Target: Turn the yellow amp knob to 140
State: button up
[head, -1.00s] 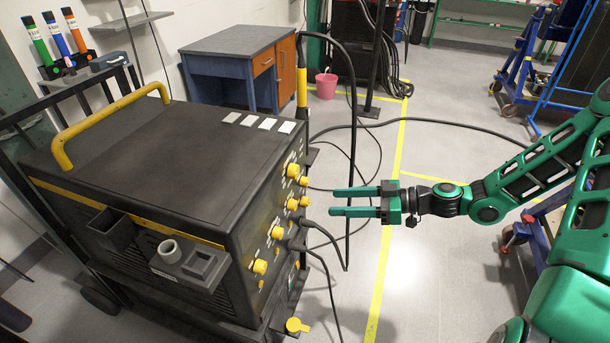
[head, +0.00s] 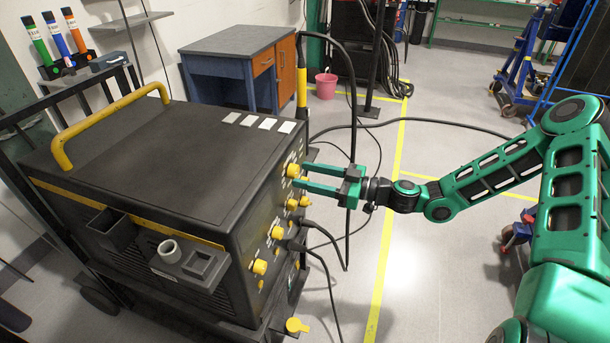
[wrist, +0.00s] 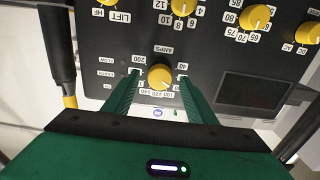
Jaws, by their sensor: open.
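The yellow amp knob (wrist: 160,77) sits on the dark front panel under the word AMPS, which appears upside down in the wrist view. Printed numbers including 40, 100, 120, 140 and 200 ring it. Its pointer is too small to read. My gripper (wrist: 159,76) is open, with one green finger on each side of the knob and visible gaps between them. In the head view my gripper (head: 301,176) reaches the upper part of the panel from the right. The fingers partly cover the yellow knobs there.
The black welding machine (head: 150,150) has several other yellow knobs, such as a lower one (head: 260,267). Black cables (head: 325,262) plug in below my gripper. A black torch with a yellow part (head: 302,85) stands at the panel's far edge.

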jog(key=shift+w+a, duration=0.25)
jog(key=shift+a, duration=0.45)
jog(key=shift+c, duration=0.5)
jog(key=c, duration=0.9)
jog(key=shift+d, duration=0.15)
jog(key=shift+c, duration=0.2)
